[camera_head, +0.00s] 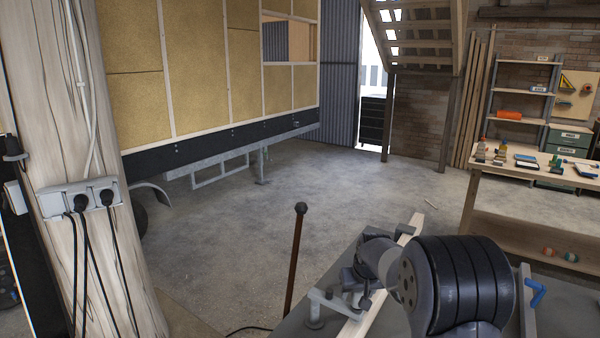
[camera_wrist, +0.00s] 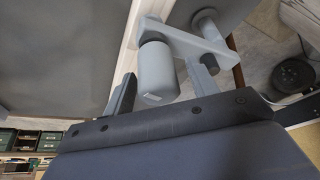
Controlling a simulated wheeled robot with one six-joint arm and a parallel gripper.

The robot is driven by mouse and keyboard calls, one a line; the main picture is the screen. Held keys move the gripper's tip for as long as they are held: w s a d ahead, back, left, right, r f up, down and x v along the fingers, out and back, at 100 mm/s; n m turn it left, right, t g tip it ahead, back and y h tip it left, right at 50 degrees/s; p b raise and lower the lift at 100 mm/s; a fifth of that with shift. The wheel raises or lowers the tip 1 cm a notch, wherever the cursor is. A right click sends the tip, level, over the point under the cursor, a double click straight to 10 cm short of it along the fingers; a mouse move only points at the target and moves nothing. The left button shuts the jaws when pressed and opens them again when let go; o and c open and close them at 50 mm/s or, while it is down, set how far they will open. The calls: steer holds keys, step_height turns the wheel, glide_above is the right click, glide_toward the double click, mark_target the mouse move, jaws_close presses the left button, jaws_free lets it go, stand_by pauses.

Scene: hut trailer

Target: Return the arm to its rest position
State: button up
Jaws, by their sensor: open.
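My arm reaches in from the lower right of the head view, bent over a grey work surface (camera_head: 345,262). My gripper (camera_head: 352,284) is low over that surface, partly hidden behind my own arm links. In the wrist view my gripper (camera_wrist: 162,72) is open, with its two fingers apart. A grey clamp (camera_head: 320,303) with a round foot stands on the surface, close to the gripper. In the wrist view a grey clamp (camera_wrist: 155,75) with a cylinder-shaped part shows between or just beyond the fingers; I cannot tell whether they touch it.
A pale wooden strip (camera_head: 408,235) runs along the work surface. A brown rod with a dark knob (camera_head: 301,208) stands at its left. A wooden workbench (camera_head: 520,185) with bottles and tools is at the right. A thick wooden post (camera_head: 60,120) is left. The middle floor is mostly clear.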

steer(key=shift+d+m+h+p, duration=0.15)
steer(key=shift+m+h, duration=0.4)
steer(key=shift+m, duration=0.9)
steer(key=shift+d+m+h+p, duration=0.1)
steer(key=shift+m+h+p, duration=0.3)
steer(key=shift+m, duration=1.05)
steer(key=shift+s+a+r, duration=0.1)
steer(key=shift+s, duration=0.05)
